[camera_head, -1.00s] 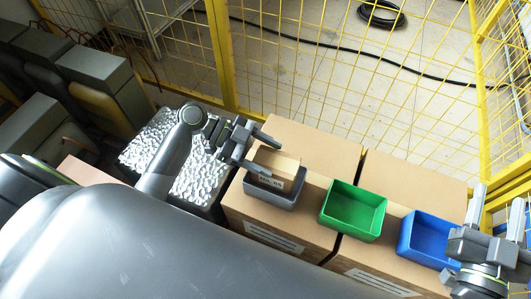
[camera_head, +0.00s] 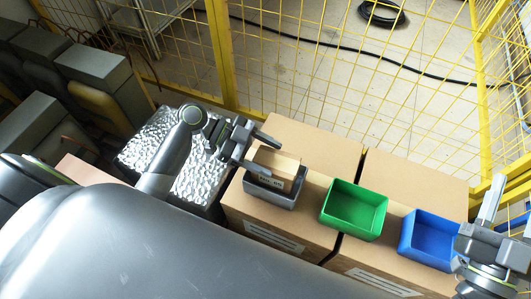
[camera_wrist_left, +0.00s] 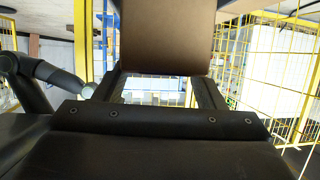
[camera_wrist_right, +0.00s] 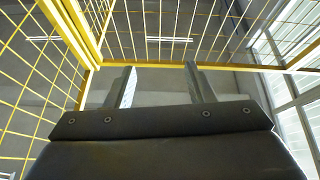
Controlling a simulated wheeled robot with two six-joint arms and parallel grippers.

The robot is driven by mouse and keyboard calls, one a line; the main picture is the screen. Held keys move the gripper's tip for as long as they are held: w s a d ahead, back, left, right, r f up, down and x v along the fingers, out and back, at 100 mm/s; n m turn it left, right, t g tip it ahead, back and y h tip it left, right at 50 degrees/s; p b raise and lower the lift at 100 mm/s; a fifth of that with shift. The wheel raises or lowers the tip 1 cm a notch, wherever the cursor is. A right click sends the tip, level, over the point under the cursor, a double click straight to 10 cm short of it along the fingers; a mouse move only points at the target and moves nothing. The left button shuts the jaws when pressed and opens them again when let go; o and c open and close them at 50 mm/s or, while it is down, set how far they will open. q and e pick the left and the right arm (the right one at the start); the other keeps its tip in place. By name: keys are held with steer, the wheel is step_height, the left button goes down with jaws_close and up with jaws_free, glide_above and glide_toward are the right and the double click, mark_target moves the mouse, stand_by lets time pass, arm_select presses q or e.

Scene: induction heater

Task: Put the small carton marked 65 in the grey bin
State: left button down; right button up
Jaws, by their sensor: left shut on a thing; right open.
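The small brown carton (camera_head: 277,168) is at the grey bin (camera_head: 272,196), over or partly inside its opening. Its printed label is too small to read surely. My left gripper (camera_head: 258,158) is shut on the carton, with its fingers along the carton's sides. The carton also fills the upper middle of the left wrist view (camera_wrist_left: 166,36), between the two fingers. Whether the carton touches the bin's floor is hidden. My right gripper (camera_head: 480,212) is open and empty at the right edge; its two spread fingers show in the right wrist view (camera_wrist_right: 158,86).
A green bin (camera_head: 352,212) and a blue bin (camera_head: 428,240) stand to the right of the grey one, on large cardboard boxes (camera_head: 410,185). A silver dimpled surface (camera_head: 205,180) lies to the left. Yellow mesh fencing (camera_head: 300,70) runs behind.

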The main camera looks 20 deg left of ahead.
arm_select(q)
steer(key=shift+c, duration=1.2)
jaws_free()
steer(key=shift+a, duration=0.15)
steer(key=shift+a+r, duration=0.15)
steer(key=shift+a, duration=0.15)
steer(key=p+v, duration=0.2)
steer(key=v, duration=1.4)
steer(key=shift+a+r, duration=0.2)
arm_select(e)
step_height(320, 180, down, 16)
steer(key=s+m+g, duration=0.1)
steer(key=s+g, duration=0.1)
steer(key=g, duration=0.8)
steer(key=shift+m+g+y, duration=0.3)
steer(key=shift+m, duration=0.1)
arm_select(q)
steer(key=shift+s+f, duration=0.1)
arm_select(e)
steer(key=shift+d+f, duration=0.1)
steer(key=shift+d, duration=0.05)
